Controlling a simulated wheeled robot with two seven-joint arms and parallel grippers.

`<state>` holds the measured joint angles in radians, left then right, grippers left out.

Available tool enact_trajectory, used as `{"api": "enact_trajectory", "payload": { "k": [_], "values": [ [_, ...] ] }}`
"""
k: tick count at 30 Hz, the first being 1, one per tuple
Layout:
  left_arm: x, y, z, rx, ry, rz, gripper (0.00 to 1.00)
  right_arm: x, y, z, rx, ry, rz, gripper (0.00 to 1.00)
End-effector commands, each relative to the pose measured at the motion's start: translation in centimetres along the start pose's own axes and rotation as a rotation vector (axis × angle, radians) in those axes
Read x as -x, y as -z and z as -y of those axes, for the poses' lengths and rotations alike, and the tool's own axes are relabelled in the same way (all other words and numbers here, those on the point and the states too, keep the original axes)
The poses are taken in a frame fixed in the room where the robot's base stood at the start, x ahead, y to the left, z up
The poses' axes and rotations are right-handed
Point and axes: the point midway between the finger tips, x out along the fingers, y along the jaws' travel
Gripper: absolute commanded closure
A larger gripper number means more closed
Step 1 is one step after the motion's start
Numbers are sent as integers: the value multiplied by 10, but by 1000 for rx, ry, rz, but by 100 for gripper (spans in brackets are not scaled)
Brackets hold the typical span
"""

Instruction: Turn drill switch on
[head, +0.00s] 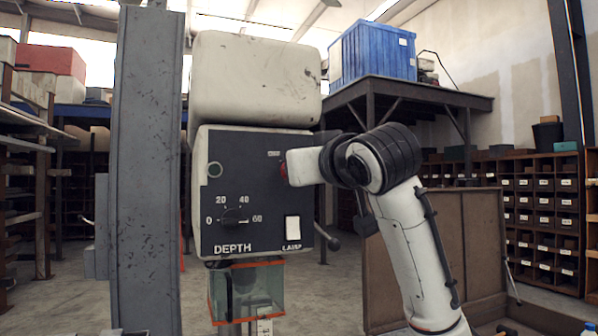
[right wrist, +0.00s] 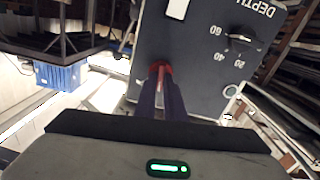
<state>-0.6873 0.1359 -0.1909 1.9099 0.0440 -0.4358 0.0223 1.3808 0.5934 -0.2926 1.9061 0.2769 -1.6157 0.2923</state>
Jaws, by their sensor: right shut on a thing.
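The drill (head: 257,80) has a cream housing and a dark front panel (head: 245,170). A round red switch (head: 283,168) sits at the panel's upper right, mostly hidden by my right gripper (head: 292,167) in the head view. In the right wrist view, the two dark fingers of my right gripper (right wrist: 163,82) are close together with their tips at the red switch (right wrist: 160,67), shut on it. A round green-white button (head: 214,170) is on the panel's left. My left gripper is in neither view.
The panel also has a depth dial (head: 233,216) and a white lamp switch (head: 292,229). A clear guard with orange edges (head: 247,290) hangs below. A grey post (head: 148,170) stands left of the drill. A blue crate (head: 372,52) sits on a raised platform behind.

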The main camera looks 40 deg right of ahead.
Motion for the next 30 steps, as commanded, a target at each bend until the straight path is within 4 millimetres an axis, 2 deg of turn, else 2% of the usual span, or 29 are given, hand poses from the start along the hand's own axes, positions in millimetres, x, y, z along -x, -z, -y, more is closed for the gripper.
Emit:
{"api": "enact_trajectory", "payload": {
  "k": [18, 30],
  "values": [
    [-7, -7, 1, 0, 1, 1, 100, 0, -1, -2, -584, 3, 1, 100],
    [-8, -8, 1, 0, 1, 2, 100, 0, -2, -4, -847, 1, 0, 100]
  ]
}}
